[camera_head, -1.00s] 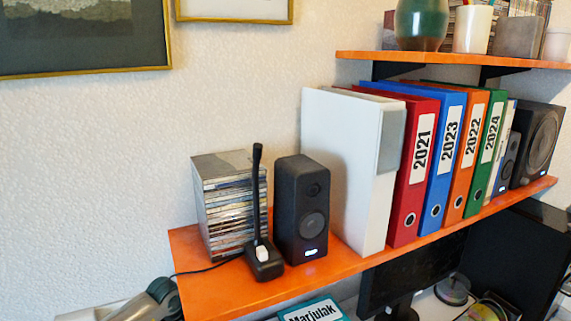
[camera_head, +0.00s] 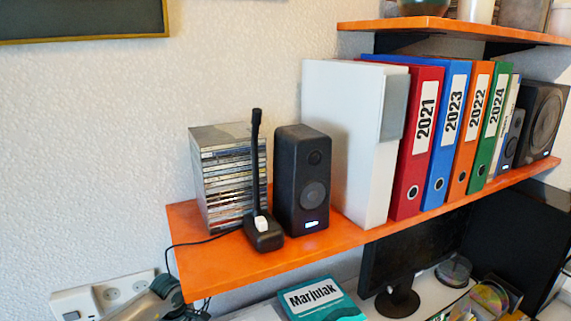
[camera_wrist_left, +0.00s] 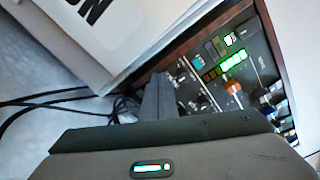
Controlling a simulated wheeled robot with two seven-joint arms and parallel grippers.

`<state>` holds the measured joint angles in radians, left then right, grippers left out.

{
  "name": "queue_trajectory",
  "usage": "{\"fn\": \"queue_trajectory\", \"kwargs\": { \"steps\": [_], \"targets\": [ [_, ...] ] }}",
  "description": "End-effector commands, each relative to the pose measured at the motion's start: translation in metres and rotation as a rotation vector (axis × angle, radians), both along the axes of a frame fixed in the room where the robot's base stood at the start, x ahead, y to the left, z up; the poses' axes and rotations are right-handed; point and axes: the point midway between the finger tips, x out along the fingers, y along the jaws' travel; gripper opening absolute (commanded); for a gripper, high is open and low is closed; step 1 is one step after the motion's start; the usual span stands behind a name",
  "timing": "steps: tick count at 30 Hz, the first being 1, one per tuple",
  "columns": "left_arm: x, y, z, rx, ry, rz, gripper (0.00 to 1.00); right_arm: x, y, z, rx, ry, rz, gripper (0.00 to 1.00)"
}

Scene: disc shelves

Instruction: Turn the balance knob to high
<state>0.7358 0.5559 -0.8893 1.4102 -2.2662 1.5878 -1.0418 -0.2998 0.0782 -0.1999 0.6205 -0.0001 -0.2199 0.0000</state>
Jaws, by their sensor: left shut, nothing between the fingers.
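In the left wrist view a dark control panel (camera_wrist_left: 212,97) with brown wood-like edges carries several small knobs, an orange-red one (camera_wrist_left: 234,88) and green lit indicators (camera_wrist_left: 232,62). The labels are too small to read, so I cannot tell which knob is the balance knob. My left gripper (camera_wrist_left: 157,88) is shut and empty, its grey fingers at the left side of the panel and overlapping its edge in the picture. I cannot tell whether they touch a knob. The gripper body hides the lower part of the panel. My right gripper is in neither current view.
Black cables (camera_wrist_left: 60,97) run left of the panel, below a white object with black lettering (camera_wrist_left: 95,15). In the head view the orange shelf (camera_head: 250,262) holds a CD stack, a black speaker (camera_head: 302,180) and binders. A wall socket (camera_head: 112,295) is at lower left.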

Motion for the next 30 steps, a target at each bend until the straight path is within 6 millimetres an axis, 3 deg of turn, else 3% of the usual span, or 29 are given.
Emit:
{"fn": "queue_trajectory", "kwargs": {
  "steps": [30],
  "targets": [
    [0.0011, 0.0061, -0.0001, 0.003, 0.0, 0.002, 0.0, -0.0003, -0.0028, -0.0042, -0.003, 0.0, 0.001, 0.0]
  ]
}}
